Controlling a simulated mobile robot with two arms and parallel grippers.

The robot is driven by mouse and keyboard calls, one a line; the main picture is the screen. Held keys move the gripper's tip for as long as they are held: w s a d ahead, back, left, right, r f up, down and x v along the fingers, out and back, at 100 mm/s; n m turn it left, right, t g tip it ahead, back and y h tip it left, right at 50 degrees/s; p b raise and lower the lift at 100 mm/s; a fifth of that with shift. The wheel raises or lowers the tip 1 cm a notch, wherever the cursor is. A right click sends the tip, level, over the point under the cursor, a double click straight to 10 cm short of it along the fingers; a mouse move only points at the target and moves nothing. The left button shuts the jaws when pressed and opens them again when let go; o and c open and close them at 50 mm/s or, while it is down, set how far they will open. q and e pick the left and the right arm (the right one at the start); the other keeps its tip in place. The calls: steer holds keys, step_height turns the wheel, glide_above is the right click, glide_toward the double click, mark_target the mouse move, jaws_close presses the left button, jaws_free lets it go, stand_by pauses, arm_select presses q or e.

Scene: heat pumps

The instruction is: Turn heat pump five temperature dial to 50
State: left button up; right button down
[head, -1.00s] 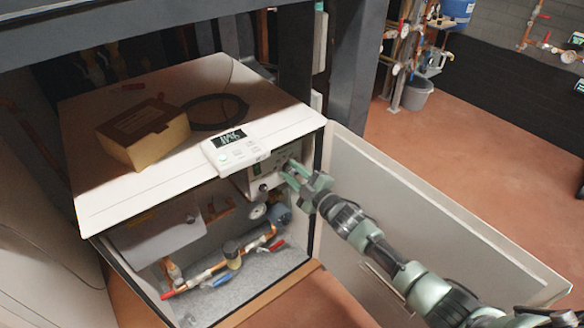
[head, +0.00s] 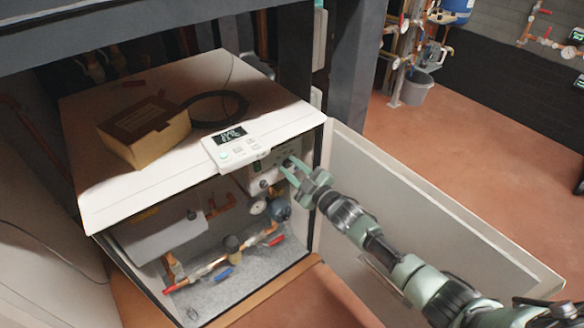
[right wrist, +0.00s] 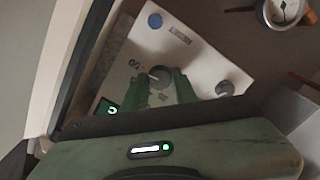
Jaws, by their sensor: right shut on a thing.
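The heat pump (head: 90,205) stands open, with a white control box (head: 250,180) inside, below the top's front edge. In the right wrist view, the temperature dial (right wrist: 159,73) is a dark round knob on the box's pale face, with printed marks around it that are too blurred to read surely. My right gripper (head: 287,168) reaches in at the box; its green fingers (right wrist: 165,84) are shut on the dial and hide part of it. A second dark knob (right wrist: 226,88) sits to the right. My left gripper is not in view.
The open door panel (head: 400,215) stands beside my right arm. A white display unit (head: 232,150) and a cardboard box (head: 145,130) lie on the top. Pipes with red and blue valve handles (head: 222,274) run below. A gauge (right wrist: 284,10) is near the control box.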

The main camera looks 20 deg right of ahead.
steer(key=c, duration=1.1)
jaws_free()
steer(key=shift+s+d, duration=0.1)
steer(key=shift+s, duration=0.2)
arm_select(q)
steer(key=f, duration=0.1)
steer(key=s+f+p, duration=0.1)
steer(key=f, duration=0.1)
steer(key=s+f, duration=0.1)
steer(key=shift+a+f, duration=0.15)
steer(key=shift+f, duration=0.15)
arm_select(e)
steer(key=v, duration=0.7)
